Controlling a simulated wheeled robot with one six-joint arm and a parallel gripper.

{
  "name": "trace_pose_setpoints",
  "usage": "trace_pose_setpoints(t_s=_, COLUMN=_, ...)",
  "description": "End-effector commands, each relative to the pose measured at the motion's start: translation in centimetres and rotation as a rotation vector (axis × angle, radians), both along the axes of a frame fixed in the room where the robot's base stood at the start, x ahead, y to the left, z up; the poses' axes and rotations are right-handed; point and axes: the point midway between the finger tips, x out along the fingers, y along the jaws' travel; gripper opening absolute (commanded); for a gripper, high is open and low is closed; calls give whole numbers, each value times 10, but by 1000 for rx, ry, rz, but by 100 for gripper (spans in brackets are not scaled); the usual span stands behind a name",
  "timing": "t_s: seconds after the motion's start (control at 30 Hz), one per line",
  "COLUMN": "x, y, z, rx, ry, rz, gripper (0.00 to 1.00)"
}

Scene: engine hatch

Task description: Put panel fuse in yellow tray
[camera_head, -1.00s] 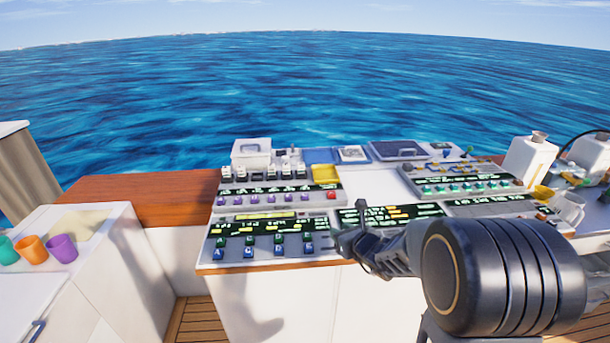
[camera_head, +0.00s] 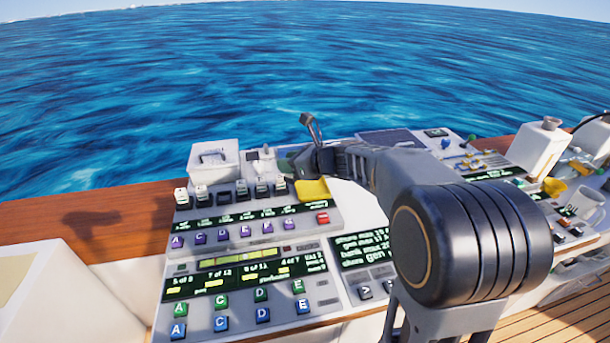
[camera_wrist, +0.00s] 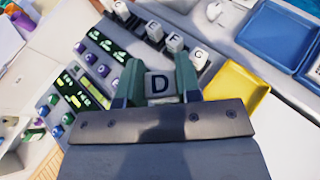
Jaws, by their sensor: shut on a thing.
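In the head view my gripper (camera_head: 314,156) is at the back of the console, above and behind the yellow tray, and the held block cannot be made out. The yellow tray (camera_head: 313,190) lies at the right end of the fuse row. In the wrist view the yellow tray (camera_wrist: 236,90) is just right of the gripper, and its visible floor is empty.
Several white lettered fuses (camera_head: 201,192) stand along the panel's back edge, left of the tray. A white box (camera_head: 213,160) stands behind them. Blue trays (camera_wrist: 276,32) lie beyond the yellow tray. Lettered buttons and displays (camera_head: 250,268) fill the console front. A mug (camera_head: 583,205) stands right.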

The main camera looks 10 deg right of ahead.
Motion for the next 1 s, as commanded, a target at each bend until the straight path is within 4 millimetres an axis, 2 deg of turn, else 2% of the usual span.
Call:
trace_pose_setpoints(t_s=0.2, x=50, y=-28, z=-25, rx=2, ry=5, rz=-1, gripper=8)
trace_pose_setpoints(t_s=0.4, x=77, y=-44, z=-59, rx=2, ry=4, rz=-1, gripper=8)
trace_pose_setpoints(t_s=0.6, x=90, y=-54, z=-77, rx=2, ry=2, rz=-2, gripper=8)
trace_pose_setpoints(t_s=0.77, x=94, y=-56, z=-83, rx=2, ry=0, rz=-2, gripper=8)
trace_pose_setpoints(t_s=1.0, x=98, y=-59, z=-110, rx=2, ry=3, rz=-2, gripper=8)
